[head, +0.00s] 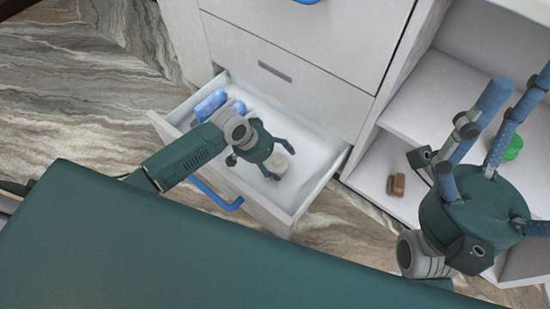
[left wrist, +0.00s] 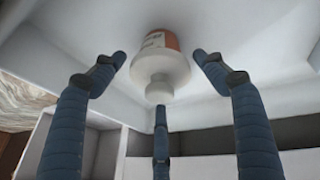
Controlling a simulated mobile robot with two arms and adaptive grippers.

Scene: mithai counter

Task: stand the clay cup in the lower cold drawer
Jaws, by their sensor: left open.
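The lower cold drawer (head: 318,186) is pulled open. My right gripper (head: 512,135) is raised at the right, fingers spread and empty, away from the drawer.
A blue item (head: 210,105) lies in the drawer's left end. A blue handle (head: 216,195) is on its front. A closed drawer (head: 285,65) is above. Open shelves at right hold a brown object (head: 396,185) and a green one (head: 513,148).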

